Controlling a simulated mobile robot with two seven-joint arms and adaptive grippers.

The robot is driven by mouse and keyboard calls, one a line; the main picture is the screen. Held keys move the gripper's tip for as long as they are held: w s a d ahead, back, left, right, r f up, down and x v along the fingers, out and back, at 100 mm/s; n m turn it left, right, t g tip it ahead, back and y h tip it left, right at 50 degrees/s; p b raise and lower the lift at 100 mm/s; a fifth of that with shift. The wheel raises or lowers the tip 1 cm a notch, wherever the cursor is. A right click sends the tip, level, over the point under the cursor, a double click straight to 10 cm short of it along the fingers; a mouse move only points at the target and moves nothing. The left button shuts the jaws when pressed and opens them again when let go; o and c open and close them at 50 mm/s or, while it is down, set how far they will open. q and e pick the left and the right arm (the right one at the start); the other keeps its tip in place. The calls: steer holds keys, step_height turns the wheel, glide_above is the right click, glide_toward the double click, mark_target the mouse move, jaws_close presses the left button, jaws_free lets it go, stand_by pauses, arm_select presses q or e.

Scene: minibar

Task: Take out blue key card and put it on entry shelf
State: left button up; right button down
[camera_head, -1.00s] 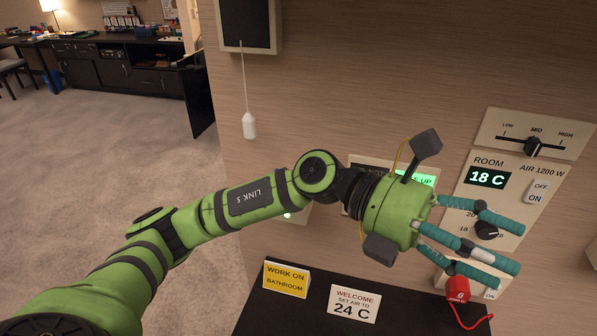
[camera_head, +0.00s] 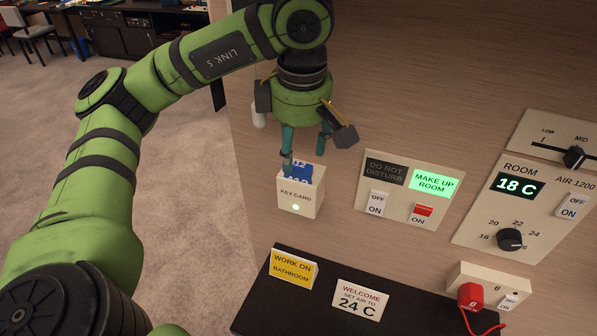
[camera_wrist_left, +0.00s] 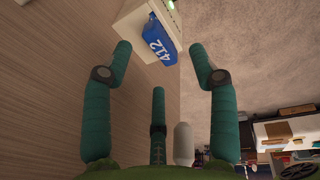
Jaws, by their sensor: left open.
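The blue key card (camera_head: 298,171) stands upright in the white key card holder (camera_head: 299,197) on the wall, its upper part sticking out of the slot. It also shows in the left wrist view (camera_wrist_left: 155,44), marked 412, beyond the fingertips. My left gripper (camera_head: 303,155) is open and points down just above the card, with its fingers apart and nothing between them. The entry shelf (camera_head: 262,318) is the dark surface below, against the wall. My right gripper does not show.
On the shelf stand a yellow sign (camera_head: 293,268) and a white welcome sign (camera_head: 360,299). On the wall to the right are a switch panel (camera_head: 404,211), an air control panel (camera_head: 478,232) and a socket with a red plug (camera_head: 470,296). Bare shelf shows in front of the signs.

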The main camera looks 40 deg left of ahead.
mark_target(299, 162)
arm_select(q)
steer(key=shift+w+a+f, duration=0.1)
steer(key=shift+w+f, duration=0.05)
steer(key=shift+f, duration=0.7)
steer(key=shift+w+a+f, duration=0.1)
steer(key=shift+w+f, duration=0.05)
steer(key=shift+f, duration=0.65)
steer(key=shift+w+a+f, duration=0.1)
steer(key=shift+w+f, duration=0.05)
steer(key=shift+f, duration=0.7)
steer(key=c, duration=1)
